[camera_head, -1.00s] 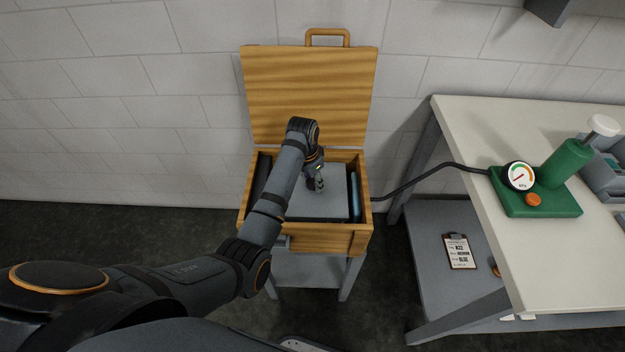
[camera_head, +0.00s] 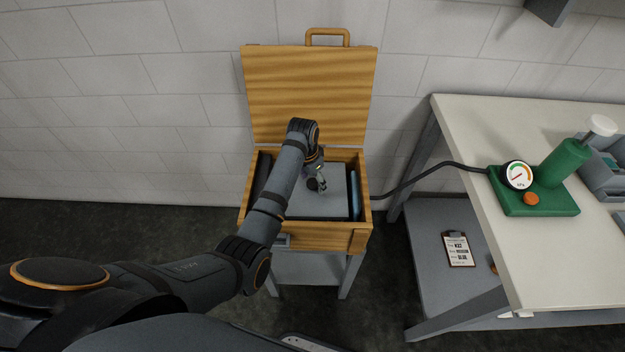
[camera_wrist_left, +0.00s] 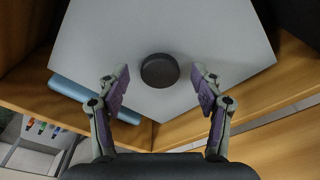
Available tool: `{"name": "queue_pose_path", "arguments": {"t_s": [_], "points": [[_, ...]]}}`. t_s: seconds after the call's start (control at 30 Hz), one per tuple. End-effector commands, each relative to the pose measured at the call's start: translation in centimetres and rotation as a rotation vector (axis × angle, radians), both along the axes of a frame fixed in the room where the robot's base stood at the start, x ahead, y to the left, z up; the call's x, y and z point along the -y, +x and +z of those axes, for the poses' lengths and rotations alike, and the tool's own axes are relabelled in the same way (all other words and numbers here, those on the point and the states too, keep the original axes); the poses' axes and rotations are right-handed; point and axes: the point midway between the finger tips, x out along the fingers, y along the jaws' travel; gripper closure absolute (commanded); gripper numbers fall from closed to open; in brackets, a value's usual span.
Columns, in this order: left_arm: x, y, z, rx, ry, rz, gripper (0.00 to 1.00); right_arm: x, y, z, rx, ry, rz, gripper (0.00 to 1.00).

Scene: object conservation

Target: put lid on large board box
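A flat grey lid-like panel (camera_head: 327,204) with a dark round knob (camera_head: 313,184) lies inside the open wooden box (camera_head: 310,235). In the left wrist view the panel (camera_wrist_left: 160,25) fills the middle, and its knob (camera_wrist_left: 160,70) stands between and beyond my fingertips. My left gripper (camera_head: 321,181) is over the panel, close to the knob. In the left wrist view this gripper (camera_wrist_left: 159,88) is open, with a gap between each finger and the knob. What lies under the panel is hidden. My right gripper is not in view.
The wooden box's hinged cover (camera_head: 310,95) stands open against the wall. A blue item (camera_head: 355,195) is beside the panel inside the box. A table (camera_head: 470,135) at right carries a green gauge device (camera_head: 535,200) with a black hose. A clipboard (camera_head: 459,250) lies on its lower shelf.

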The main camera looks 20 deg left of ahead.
Motion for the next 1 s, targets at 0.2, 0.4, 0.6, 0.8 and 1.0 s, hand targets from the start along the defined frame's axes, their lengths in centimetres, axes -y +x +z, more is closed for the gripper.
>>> {"name": "queue_pose_path", "arguments": {"t_s": [0.2,0.4,0.6,0.8,1.0], "points": [[0.0,0.0,0.2,0.001,0.0,0.0,0.33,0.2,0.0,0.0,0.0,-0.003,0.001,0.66],[-0.3,-0.3,3.7,0.006,0.0,0.0,0.33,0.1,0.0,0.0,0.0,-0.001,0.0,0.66],[-0.6,-1.0,8.5,0.004,0.0,0.0,0.33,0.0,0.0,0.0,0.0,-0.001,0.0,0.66],[-0.9,-1.4,11.3,0.001,0.0,0.0,0.33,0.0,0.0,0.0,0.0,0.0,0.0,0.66],[-0.9,-1.5,11.9,0.0,0.0,0.0,0.33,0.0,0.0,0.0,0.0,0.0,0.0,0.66]]}}
